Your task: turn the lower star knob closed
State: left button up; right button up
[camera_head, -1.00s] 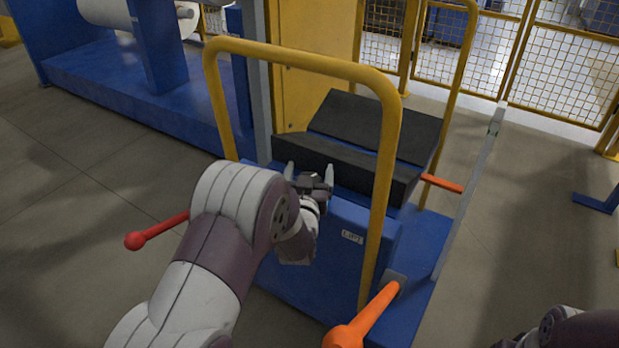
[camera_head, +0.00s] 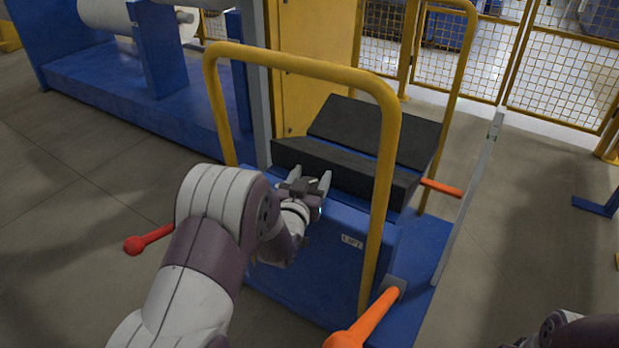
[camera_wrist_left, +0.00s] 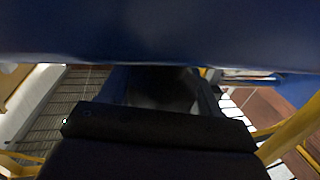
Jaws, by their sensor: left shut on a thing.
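My left gripper (camera_head: 308,186) is in the head view at the near upper edge of the blue lift housing (camera_head: 325,225), just in front of the black pads. Its two pale fingers stand apart, shut on a small dark part (camera_head: 299,188) that looks like the star knob. The knob's lobes and turn angle cannot be made out. No second star knob shows clearly. The left wrist view shows a dark block below a blue surface, and no knob can be told there. Only a part of my right arm shows at the lower right, without its gripper.
A yellow hoop rail (camera_head: 300,62) rises around the housing, close to my left arm. An orange lever (camera_head: 365,318) stands at the front, another orange handle (camera_head: 441,187) at the right. A red-knobbed lever (camera_head: 148,239) sticks out left. Black sloping pads (camera_head: 375,131) lie behind.

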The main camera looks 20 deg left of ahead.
pick_arm(q)
jog(key=m+h, duration=0.2)
jog(key=h, duration=0.2)
jog(key=shift+d+m+p, duration=0.1)
jog(key=shift+m+p, duration=0.2)
jog(key=shift+p, duration=0.05)
jog(key=m+h, duration=0.1)
jog(key=m+g+h+p, duration=0.1)
jog(key=h, duration=0.1)
jog(key=m+h+p, duration=0.1)
jog(key=h, duration=0.1)
jog(key=shift+s+d+r+m+g, duration=0.1)
jog(key=shift+d+m+g, duration=0.2)
jog(key=m+g+h, duration=0.1)
jog(key=h, duration=0.1)
jog(key=m+g+h+p, duration=0.1)
jog(key=m+h, duration=0.1)
jog(key=shift+s+d+g+h, duration=0.2)
jog(key=shift+g+h, duration=0.1)
jog(key=shift+g, duration=0.1)
jog(key=shift+d+m+g+h+p, duration=0.15)
jog(key=shift+m+g+h+p, duration=0.5)
jog(key=shift+m+g+h, duration=0.6)
jog(key=shift+s+g, duration=0.1)
jog(key=shift+g, duration=0.15)
jog(key=o, duration=1)
jog(key=shift+c, duration=0.2)
